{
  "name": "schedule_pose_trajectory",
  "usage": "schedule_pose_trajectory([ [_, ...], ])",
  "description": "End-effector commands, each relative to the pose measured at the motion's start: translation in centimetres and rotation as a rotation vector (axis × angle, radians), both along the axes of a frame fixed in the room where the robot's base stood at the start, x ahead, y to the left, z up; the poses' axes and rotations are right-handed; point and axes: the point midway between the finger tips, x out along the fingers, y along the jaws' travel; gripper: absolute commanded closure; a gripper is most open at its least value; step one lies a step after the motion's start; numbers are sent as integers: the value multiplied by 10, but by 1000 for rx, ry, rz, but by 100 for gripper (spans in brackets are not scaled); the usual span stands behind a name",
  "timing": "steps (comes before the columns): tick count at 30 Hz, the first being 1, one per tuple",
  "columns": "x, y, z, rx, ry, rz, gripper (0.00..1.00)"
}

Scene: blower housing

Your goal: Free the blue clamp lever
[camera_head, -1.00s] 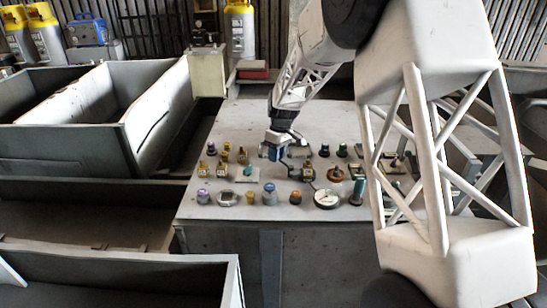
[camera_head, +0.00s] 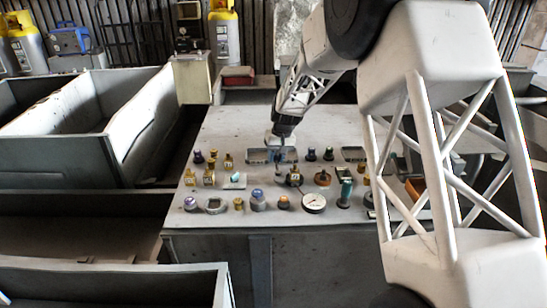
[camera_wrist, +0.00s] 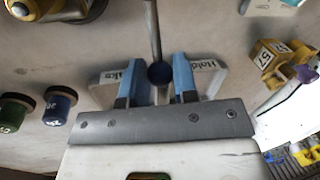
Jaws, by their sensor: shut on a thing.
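The blue clamp lever shows in the wrist view as a thin grey rod with a dark blue round knob (camera_wrist: 160,74) at its end. The knob lies between the two blue fingers of my gripper (camera_wrist: 158,79), which is shut on it. In the head view my gripper (camera_head: 282,152) is small, over the back-middle of the grey bench panel (camera_head: 250,125). The rod's far end is out of the wrist view. A pale bracket (camera_wrist: 208,78) with partly hidden lettering lies behind the fingers.
Green (camera_wrist: 14,112) and blue (camera_wrist: 59,106) knobs stand left in the wrist view; a yellow numbered block (camera_wrist: 268,56) stands right. In the head view, a round gauge (camera_head: 314,203) and several knobs stand in front. The panel's back left is clear.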

Motion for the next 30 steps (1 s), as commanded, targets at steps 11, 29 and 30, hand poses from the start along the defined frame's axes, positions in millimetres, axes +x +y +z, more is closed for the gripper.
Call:
schedule_pose_trajectory([
  [11, 0, -2, 1, 0, -1, -21, 100],
  [29, 0, -2, 1, 0, 0, -19, 48],
  [30, 0, -2, 2, 0, 0, -19, 48],
])
